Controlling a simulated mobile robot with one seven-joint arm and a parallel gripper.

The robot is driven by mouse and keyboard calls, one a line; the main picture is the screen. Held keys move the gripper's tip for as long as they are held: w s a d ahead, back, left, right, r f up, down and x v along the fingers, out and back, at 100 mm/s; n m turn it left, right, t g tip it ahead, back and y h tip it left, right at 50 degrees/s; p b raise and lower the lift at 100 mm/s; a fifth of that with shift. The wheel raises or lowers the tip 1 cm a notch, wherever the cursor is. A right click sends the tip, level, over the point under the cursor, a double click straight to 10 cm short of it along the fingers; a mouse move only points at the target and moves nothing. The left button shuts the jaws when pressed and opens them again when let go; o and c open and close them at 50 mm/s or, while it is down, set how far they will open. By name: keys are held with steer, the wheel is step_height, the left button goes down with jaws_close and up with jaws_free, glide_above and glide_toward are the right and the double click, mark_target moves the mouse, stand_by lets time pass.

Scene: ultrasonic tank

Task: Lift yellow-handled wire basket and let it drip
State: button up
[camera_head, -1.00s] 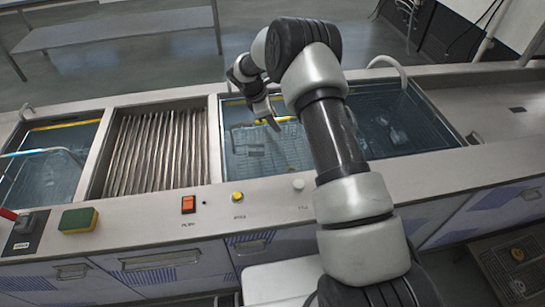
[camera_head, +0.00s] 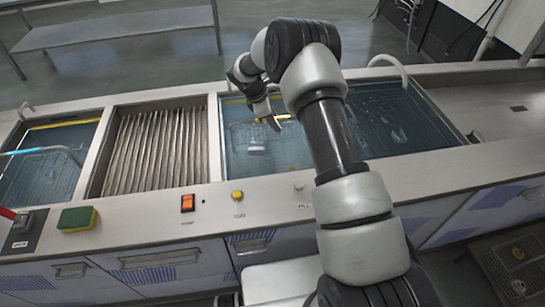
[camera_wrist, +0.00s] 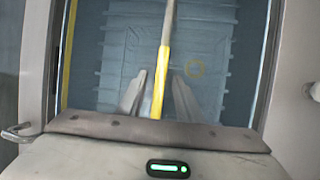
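The wire basket (camera_head: 235,136) sits in the water of the middle tank (camera_head: 229,172). Its outline is faint through the surface, and something pale lies in it. In the wrist view, its handle bar (camera_wrist: 160,98) with a yellow sleeve runs between my two fingers. My gripper (camera_wrist: 160,78) is open around the yellow part, with a small gap on each side. In the head view, my gripper (camera_head: 272,121) reaches down at the tank's far half, and my arm hides part of the tank.
A ribbed drip bay (camera_head: 155,150) lies left of the tank. Further left is another tank with a blue-handled basket (camera_head: 45,152). A sponge (camera_head: 77,219), an orange switch (camera_head: 187,203) and a yellow button (camera_head: 237,195) are on the front ledge. A curved spout (camera_head: 390,62) stands behind.

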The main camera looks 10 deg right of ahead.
jaws_close()
steer(key=shift+w+r, duration=0.1)
steer(key=shift+r+p, duration=0.45)
steer(key=shift+p, duration=0.05)
step_height(320, 180, up, 22)
steer(key=p, duration=0.3)
steer(key=shift+f, duration=0.2)
